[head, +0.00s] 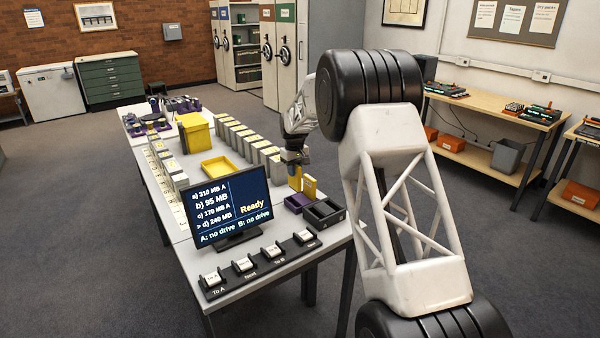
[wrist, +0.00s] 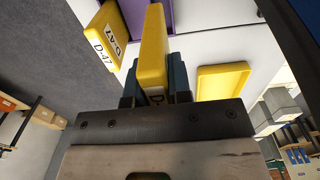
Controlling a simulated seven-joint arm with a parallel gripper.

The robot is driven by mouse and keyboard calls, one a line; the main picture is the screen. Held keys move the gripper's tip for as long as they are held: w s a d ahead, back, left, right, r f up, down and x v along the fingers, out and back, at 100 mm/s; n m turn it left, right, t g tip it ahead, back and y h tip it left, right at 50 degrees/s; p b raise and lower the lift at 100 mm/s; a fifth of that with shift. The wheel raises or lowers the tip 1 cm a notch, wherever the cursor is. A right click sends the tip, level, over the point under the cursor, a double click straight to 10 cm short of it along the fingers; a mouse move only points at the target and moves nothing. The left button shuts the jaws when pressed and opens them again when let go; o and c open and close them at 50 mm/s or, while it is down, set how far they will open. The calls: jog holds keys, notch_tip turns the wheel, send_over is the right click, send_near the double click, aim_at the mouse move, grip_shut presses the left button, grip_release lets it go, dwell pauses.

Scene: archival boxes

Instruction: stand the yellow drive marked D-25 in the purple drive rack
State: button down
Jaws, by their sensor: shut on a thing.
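My gripper (head: 294,157) is shut on a yellow drive (head: 295,177). In the wrist view my gripper's fingers (wrist: 154,82) are on both sides of this yellow drive (wrist: 153,45). Its label is mostly hidden, with only a "D" showing. A second yellow drive, marked D-47 (wrist: 103,35), is beside it; it also shows upright in the head view (head: 310,188). The purple drive rack (head: 297,203) is on the table below the held drive, and part of it shows in the wrist view (wrist: 158,12). I cannot tell whether the held drive touches the rack.
A black two-slot dock (head: 324,213) is right of the rack. A monitor (head: 230,208) and several switches (head: 258,262) are nearer. A yellow tray (head: 221,166), a yellow box (head: 194,133) and rows of grey boxes (head: 240,137) fill the table farther back.

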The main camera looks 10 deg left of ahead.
aim_at(294, 188)
jog(key=shift+w+a, duration=0.15)
jog(key=shift+a, duration=0.1)
jog(key=shift+f, duration=0.35)
dwell(0.3)
jog(key=shift+f, duration=3.55)
jog(key=shift+f, duration=0.45)
jog(key=c, duration=1)
grip_release()
jog(key=shift+o, duration=0.2)
jog(key=shift+r, duration=0.1)
jog(key=shift+r, duration=3.8)
